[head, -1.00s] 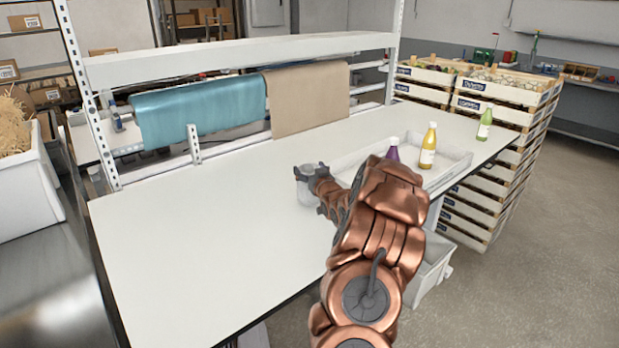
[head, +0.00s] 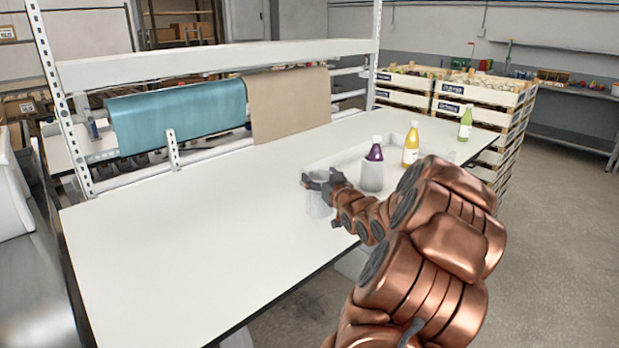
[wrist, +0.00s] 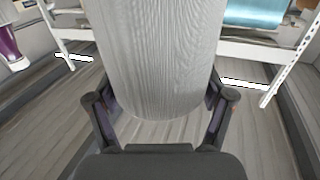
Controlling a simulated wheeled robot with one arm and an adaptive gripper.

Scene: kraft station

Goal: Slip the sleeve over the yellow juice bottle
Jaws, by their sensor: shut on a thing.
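The sleeve (wrist: 160,60) fills the middle of the wrist view, with a finger on each side. The yellow juice bottle (head: 411,145) stands upright in the tray area, right of and apart from the held sleeve. I cannot tell whether the held sleeve touches the surface below it.
A purple bottle (head: 376,151) stands between, with a pale sleeve (head: 372,178) around its lower part. A green bottle (head: 466,124) stands farther right. The table's left (head: 190,240) is clear.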

